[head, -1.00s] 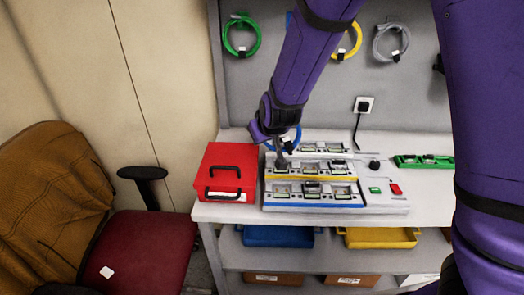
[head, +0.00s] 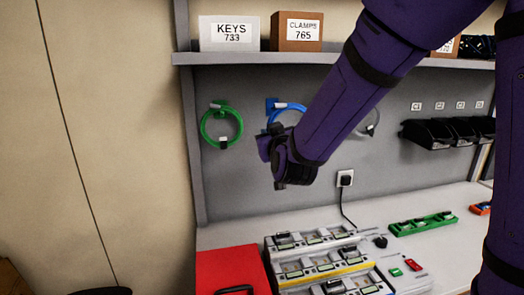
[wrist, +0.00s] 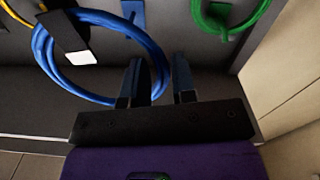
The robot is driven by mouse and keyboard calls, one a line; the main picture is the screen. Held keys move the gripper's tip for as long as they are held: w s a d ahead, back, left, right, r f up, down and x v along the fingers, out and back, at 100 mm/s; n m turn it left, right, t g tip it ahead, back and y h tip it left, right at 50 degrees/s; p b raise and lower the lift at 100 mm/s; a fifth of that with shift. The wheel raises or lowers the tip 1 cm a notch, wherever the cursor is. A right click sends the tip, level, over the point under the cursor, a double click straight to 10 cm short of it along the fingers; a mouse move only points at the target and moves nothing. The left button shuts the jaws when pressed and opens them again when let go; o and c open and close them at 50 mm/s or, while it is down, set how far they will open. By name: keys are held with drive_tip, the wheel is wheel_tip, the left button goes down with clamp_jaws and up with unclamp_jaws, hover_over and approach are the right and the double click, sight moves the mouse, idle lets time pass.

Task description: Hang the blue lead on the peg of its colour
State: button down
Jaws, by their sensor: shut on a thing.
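The blue lead (head: 288,111) is a coiled ring at the back panel, partly hidden behind my gripper in the head view. Beside it is a blue peg mount (head: 271,103), which also shows at the top of the wrist view (wrist: 133,12). My gripper (wrist: 157,80) is shut on the blue lead (wrist: 98,101); the side of the coil runs between the fingers. A dark clip with a white end (wrist: 68,38) sits on the coil. The coil overlaps the peg mount in view, but I cannot tell whether it is around the peg.
A green lead (head: 221,127) hangs to the left and a grey lead (head: 374,124) to the right. Below are a red case (head: 228,268) and the pump rack (head: 312,262). A shelf (head: 190,58) with boxes runs above.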

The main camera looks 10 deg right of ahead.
drive_tip(key=shift+w+f, duration=0.2)
drive_tip(key=shift+w, duration=7.1)
drive_tip(key=shift+f, duration=0.95)
drive_tip(key=c, duration=0.9)
unclamp_jaws()
drive_tip(key=shift+o, duration=0.2)
drive_tip(key=s, duration=1.1)
